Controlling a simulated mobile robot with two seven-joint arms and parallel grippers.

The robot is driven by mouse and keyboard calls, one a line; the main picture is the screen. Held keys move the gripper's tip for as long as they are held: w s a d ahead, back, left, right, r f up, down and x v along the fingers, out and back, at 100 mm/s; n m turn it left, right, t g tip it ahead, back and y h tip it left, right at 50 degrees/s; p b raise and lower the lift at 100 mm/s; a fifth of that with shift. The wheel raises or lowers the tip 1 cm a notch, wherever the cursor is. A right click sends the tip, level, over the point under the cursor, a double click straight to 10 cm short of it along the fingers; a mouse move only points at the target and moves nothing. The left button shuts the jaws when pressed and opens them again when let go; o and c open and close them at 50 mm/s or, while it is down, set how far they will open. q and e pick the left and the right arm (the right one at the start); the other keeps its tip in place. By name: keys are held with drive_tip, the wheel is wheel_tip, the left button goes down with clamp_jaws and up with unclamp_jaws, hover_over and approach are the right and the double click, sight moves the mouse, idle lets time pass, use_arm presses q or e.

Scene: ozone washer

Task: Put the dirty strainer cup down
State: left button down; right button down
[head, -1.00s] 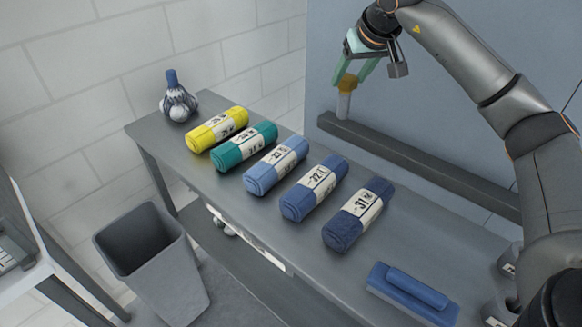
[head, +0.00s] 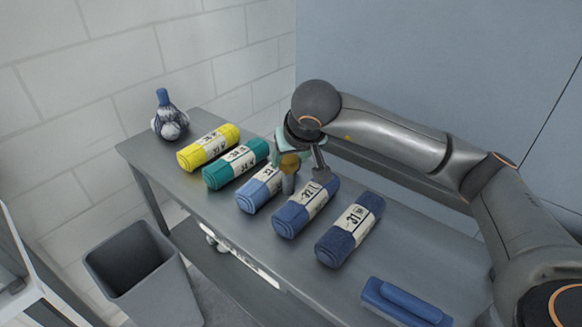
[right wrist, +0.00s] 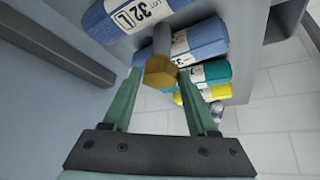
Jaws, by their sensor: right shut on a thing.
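The dirty strainer cup (head: 290,165) has a brown-gold hexagonal end and a grey cylindrical body. It also shows in the right wrist view (right wrist: 161,72), between the green fingers. My right gripper (head: 297,160) is shut on it and holds it upright, with the grey body pointing down. In the head view the cup appears in front of the light blue and blue rolls. I cannot tell whether its lower end touches anything. My left gripper is not in view.
The grey table (head: 235,238) carries several rolled cloths, including a yellow roll (head: 208,148) and a dark blue roll (head: 350,228). A blue-handled brush-like item (head: 170,120) stands at its far left, and a blue block (head: 405,300) lies front right. A grey bin (head: 140,270) stands below.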

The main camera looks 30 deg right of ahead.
sight(292, 167)
drive_tip(key=shift+f, duration=1.45)
drive_tip(key=shift+f, duration=0.15)
drive_tip(key=shift+c, duration=1)
unclamp_jaws()
